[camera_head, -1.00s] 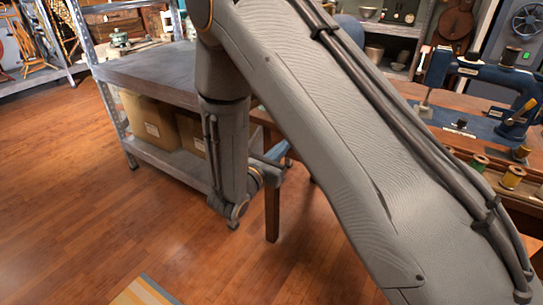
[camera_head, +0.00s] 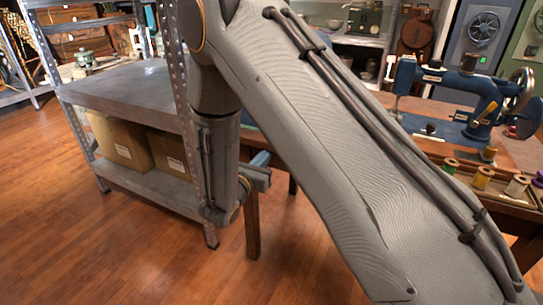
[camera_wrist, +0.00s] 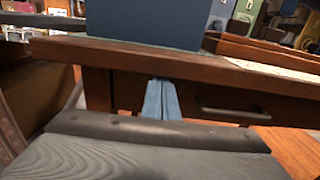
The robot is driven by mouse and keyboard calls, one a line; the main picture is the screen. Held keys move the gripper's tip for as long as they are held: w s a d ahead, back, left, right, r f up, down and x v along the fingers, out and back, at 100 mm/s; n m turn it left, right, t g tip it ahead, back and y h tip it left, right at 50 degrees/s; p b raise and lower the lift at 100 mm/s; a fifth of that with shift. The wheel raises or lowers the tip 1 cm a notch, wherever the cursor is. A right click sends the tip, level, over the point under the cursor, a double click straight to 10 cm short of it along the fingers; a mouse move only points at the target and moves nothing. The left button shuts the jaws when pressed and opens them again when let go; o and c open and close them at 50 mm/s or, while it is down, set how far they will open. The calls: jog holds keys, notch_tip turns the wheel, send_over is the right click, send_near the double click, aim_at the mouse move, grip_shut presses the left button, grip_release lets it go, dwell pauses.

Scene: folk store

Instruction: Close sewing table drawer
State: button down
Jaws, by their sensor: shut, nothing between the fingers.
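The wooden sewing table (camera_head: 525,158) stands at the right in the head view, with a blue sewing machine (camera_head: 440,85) on it. In the wrist view the tabletop edge (camera_wrist: 215,70) crosses the picture. Below it is the brown drawer front (camera_wrist: 285,107) with a dark bar handle (camera_wrist: 235,113). My gripper (camera_wrist: 161,84) has its blue fingers together and empty, just under the tabletop edge and left of the handle. I cannot tell whether the fingertips touch the drawer front or how far out the drawer is. My arm hides much of the table in the head view.
A metal shelf unit (camera_head: 130,88) with cardboard boxes (camera_head: 122,140) stands left of my arm. Several thread spools (camera_head: 482,178) sit at the table's front right. A dark blue block-like thing (camera_wrist: 145,20) stands on the tabletop. The wooden floor (camera_head: 90,240) at front left is clear.

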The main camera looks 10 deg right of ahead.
jog(key=shift+w+d+r, duration=0.1)
jog(key=shift+w+r, duration=0.1)
jog(key=shift+w, duration=0.2)
